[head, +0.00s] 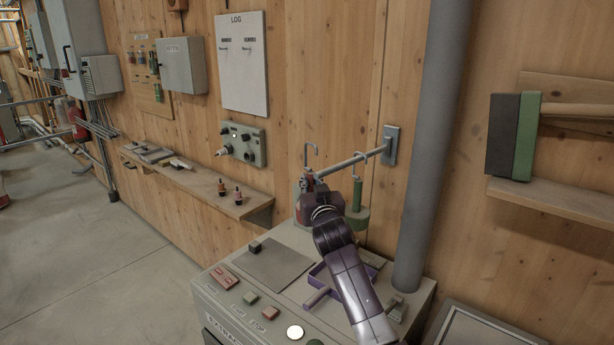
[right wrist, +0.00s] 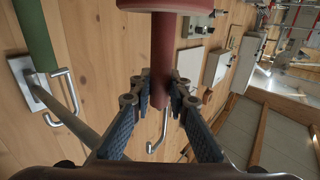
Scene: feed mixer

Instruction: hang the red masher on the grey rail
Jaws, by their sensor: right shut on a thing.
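The red masher (right wrist: 163,50) is in my right gripper (right wrist: 160,88), whose fingers close around its red handle in the right wrist view. In the head view my right gripper (head: 322,203) is just below the free end of the grey rail (head: 345,164) and hides most of the masher. The masher's grey hook (head: 312,151) stands up above and left of that end; it also shows in the right wrist view (right wrist: 157,143). There it looks apart from the rail (right wrist: 80,124). My left gripper is not in view.
A green masher (head: 357,194) hangs on the rail near the wall plate (head: 391,145). Below is a machine top with a purple tray (head: 313,298) and buttons. A grey pipe (head: 432,150) rises at the right. A wooden shelf (head: 200,178) runs along the wall.

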